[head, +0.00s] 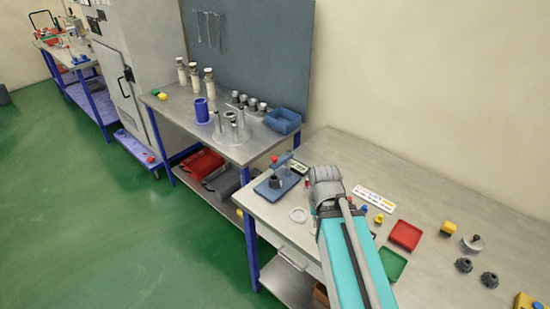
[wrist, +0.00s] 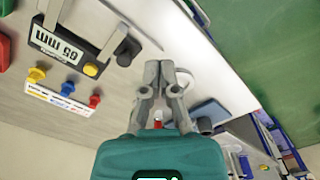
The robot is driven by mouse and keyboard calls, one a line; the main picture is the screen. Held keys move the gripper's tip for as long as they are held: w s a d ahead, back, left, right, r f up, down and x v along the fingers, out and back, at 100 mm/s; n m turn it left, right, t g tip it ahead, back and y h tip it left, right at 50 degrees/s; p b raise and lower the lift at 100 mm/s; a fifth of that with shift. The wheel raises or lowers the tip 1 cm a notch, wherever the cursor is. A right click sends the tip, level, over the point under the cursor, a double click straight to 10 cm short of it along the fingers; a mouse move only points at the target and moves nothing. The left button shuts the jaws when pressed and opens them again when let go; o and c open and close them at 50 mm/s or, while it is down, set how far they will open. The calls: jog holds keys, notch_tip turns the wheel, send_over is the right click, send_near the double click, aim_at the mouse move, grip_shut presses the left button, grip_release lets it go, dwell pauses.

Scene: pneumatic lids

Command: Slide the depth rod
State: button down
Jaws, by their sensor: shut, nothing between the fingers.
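In the wrist view a gauge with a display (wrist: 57,44) reading what looks like 65 mm, upside down, lies at upper left. It has grey bars and a dark knob-like end (wrist: 128,50); I cannot tell for sure which part is the depth rod. My gripper (wrist: 165,72) is shut and empty, to the right of that dark end and apart from it in the picture. In the head view my gripper (head: 325,177) is over the near bench, its fingertips hard to make out. I cannot pick out the gauge there; my arm may hide it.
A blue-based stand (head: 268,190) with a red knob and a white ring (head: 298,215) lie left of my arm. A card (head: 374,198), red tray (head: 405,235), green tray (head: 393,263) and dark knobs (head: 463,265) lie to its right. The bench's left edge is close.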

jog(key=c, duration=1.1)
grip_release()
jog(key=o, duration=0.5)
jog(key=shift+w+a+f+m+y+b, duration=0.3)
jog(key=shift+w+f+m+b, duration=0.1)
jog(key=shift+w+f+b, duration=0.1)
jog(key=shift+o, duration=1)
jog(key=w+m+y+b, duration=0.1)
jog(key=w+a+f+m+y+b, duration=0.1)
jog(key=w+m, duration=0.1)
jog(key=w+a+f+m+y+b, duration=0.1)
jog(key=shift+w+a+f+t+y+b, duration=0.2)
jog(key=shift+w+t+y+b, duration=0.1)
jog(key=shift+w+y, duration=0.1)
jog(key=w+m+y+b, duration=0.1)
jog(key=w+m, duration=0.1)
jog(key=w+a+m+t+y+b, duration=0.1)
jog(key=w+m+y+b, duration=0.2)
jog(key=w+m, duration=0.1)
jog(key=shift+w+a, duration=0.15)
jog(key=shift+a, duration=0.05)
jog(key=w+d+r+m+t+y+b, duration=0.5)
jog(key=w+m, duration=0.5)
jog(key=m, duration=0.2)
jog(key=d+r+y+b, duration=0.1)
jog(key=y+b, duration=0.1)
jog(key=y, duration=0.1)
jog(key=shift+w+b, duration=0.3)
jog(key=shift+w, duration=0.1)
